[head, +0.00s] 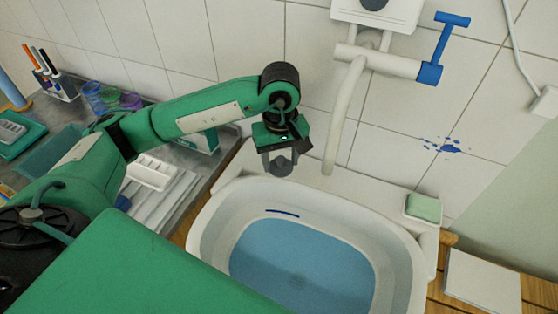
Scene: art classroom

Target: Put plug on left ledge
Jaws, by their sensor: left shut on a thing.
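My left gripper (281,153) points down over the back left of the white sink (208,226). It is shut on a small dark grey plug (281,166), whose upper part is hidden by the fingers. The plug hangs over the sink's back rim and appears apart from it, though the exact height is hard to tell. The left ledge (236,166) of the sink is the pale flat corner just left of the gripper, and its visible part is bare. My right gripper is not in view.
Blue water (300,268) fills the basin. A white tap (346,115) with a blue lever (443,48) stands close right of the gripper. A green sponge (424,207) lies on the right ledge. The counter at left holds a pen holder (62,89), jars and a white palette (152,173).

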